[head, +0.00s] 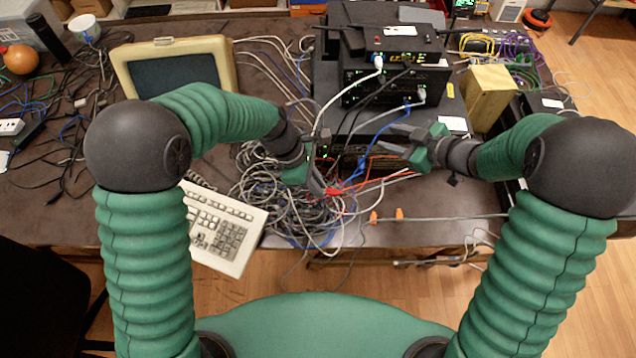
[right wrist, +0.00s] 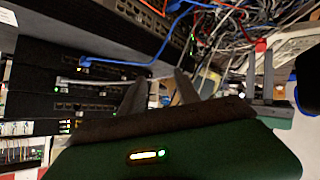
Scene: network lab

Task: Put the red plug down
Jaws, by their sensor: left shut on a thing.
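The red plug (head: 334,191) is at the tips of my left gripper (head: 321,182), which is shut on it, over the front of the desk beside the cable heap. Red cable runs right from near the plug. The plug (right wrist: 260,45) also shows in the right wrist view at the tip of my left gripper (right wrist: 263,75). My right gripper (head: 388,140) is open and empty in front of the stacked network devices (head: 395,75). Its two fingers (right wrist: 160,88) stand apart in the right wrist view. I cannot tell whether the plug touches anything beneath it.
A tangled cable heap (head: 285,205) lies below my left gripper. A beige keyboard (head: 222,228) overhangs the front edge at the left, and an old monitor (head: 175,68) stands behind. A wooden box (head: 490,95) is at the right. Some bare desk (head: 440,200) shows at front right.

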